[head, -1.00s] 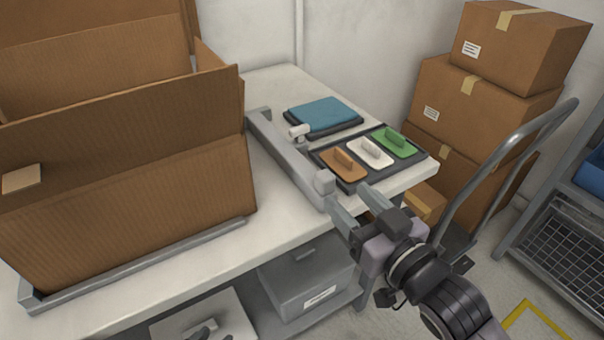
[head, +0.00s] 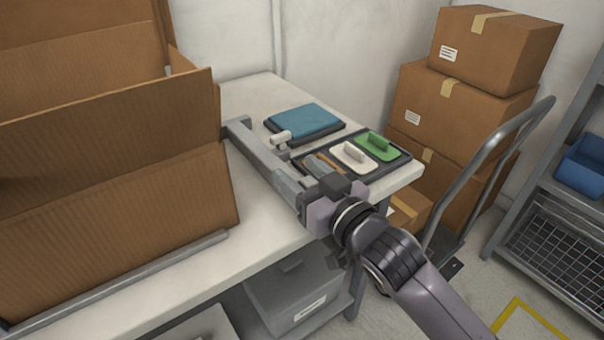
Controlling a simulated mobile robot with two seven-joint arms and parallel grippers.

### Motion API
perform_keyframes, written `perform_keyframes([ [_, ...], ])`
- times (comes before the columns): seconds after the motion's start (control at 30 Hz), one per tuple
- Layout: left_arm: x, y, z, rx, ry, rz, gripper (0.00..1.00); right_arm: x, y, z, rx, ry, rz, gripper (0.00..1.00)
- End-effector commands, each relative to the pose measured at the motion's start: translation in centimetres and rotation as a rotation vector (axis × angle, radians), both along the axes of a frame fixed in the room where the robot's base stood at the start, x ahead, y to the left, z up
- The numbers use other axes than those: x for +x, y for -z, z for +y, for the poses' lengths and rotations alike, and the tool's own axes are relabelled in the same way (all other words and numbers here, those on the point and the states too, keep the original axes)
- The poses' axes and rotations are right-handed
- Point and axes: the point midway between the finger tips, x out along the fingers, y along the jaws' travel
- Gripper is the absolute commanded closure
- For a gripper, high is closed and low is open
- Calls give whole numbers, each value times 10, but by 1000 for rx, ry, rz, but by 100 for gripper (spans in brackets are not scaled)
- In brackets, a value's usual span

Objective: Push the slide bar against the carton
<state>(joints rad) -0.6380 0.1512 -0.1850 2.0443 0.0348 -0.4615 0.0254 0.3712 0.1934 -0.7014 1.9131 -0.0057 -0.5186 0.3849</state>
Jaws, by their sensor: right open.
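The open brown carton (head: 120,210) stands on the left of the white table. The grey slide bar (head: 258,153) runs front to back on the table, to the right of the carton. Its far end is close to the carton's back corner, and bare tabletop shows between the bar's near part and the carton. My right gripper (head: 297,176) is open at the bar's near end, with its fingers over or beside it. It hides that end, and whether it touches cannot be told. My left gripper is out of view.
A dark tray (head: 392,163) with orange, white and green handled pads lies right of the bar, partly behind my gripper. A blue pad (head: 305,120) and a white knob lie behind. Stacked boxes (head: 462,105) and a hand truck (head: 482,165) stand right.

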Motion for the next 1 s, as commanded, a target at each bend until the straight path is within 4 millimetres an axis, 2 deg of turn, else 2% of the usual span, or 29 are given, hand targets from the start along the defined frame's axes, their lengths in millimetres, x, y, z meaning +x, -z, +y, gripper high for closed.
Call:
perform_keyframes([
  [0.17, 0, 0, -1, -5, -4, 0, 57, 0, 0, 0, 0, 0, 0, 45],
  [0.33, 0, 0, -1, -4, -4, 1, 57, 0, 0, 0, 0, 0, 0, 100],
  [0.53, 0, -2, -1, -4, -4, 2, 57, -4, 0, 5, 2, -2, 3, 100],
  [0.8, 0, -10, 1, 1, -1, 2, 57, -24, 0, 33, 3, -3, 4, 100],
  [1.0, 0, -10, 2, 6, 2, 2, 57, -27, 1, 37, -1, 0, 2, 100],
])
